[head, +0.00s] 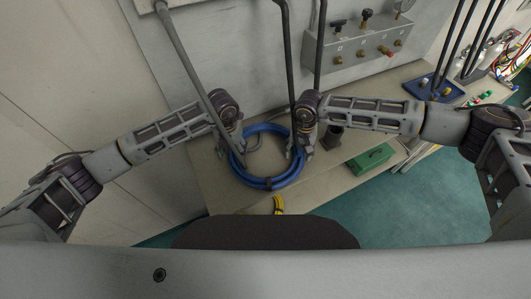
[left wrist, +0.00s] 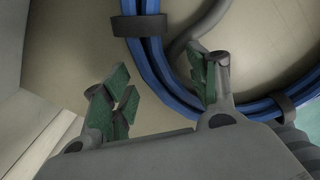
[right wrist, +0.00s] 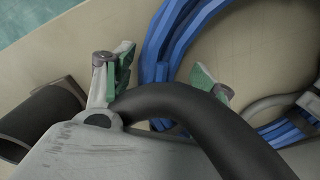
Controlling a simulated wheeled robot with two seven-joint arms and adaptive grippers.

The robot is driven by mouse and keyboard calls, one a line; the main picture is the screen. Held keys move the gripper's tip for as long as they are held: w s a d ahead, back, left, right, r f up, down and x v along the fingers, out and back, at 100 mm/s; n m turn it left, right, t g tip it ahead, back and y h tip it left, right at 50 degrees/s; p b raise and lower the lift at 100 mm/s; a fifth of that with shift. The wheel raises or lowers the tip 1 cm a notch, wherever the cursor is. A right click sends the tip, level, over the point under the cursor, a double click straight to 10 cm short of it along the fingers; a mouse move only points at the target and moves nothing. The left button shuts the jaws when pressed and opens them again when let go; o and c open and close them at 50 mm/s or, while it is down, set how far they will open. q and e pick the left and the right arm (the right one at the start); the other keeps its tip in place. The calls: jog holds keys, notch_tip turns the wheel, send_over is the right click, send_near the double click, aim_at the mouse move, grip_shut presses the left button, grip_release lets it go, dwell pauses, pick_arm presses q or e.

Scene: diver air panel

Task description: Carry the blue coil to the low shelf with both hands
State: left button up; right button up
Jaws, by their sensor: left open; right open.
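The blue coil (head: 268,184) lies on the beige bench top (head: 325,190), with dark straps around its strands. My left gripper (head: 239,152) is open at the coil's left side. In the left wrist view, its spread fingers (left wrist: 160,82) are above the blue strands (left wrist: 150,62), which run partly behind one finger. My right gripper (head: 298,150) is open at the coil's right side. In the right wrist view, the blue strands (right wrist: 165,45) pass between its fingers (right wrist: 166,70). I cannot tell whether either gripper touches the coil. I cannot make out the low shelf.
A dark cylinder (head: 333,136) stands just right of my right gripper, with a green box (head: 371,159) beyond it. A dark hose (right wrist: 195,108) crosses close in front of the right wrist camera. A yellow coil (head: 278,205) is near the front edge. A valve panel (head: 355,48) is behind.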

pick_arm(q)
jog(key=shift+f, duration=0.1)
pick_arm(e)
jog(key=shift+f, duration=0.1)
pick_arm(q)
jog(key=c, duration=1.1)
pick_arm(e)
jog(key=c, duration=1.2)
pick_arm(q)
jog(key=shift+a, duration=0.1)
grip_shut()
pick_arm(e)
grip_shut()
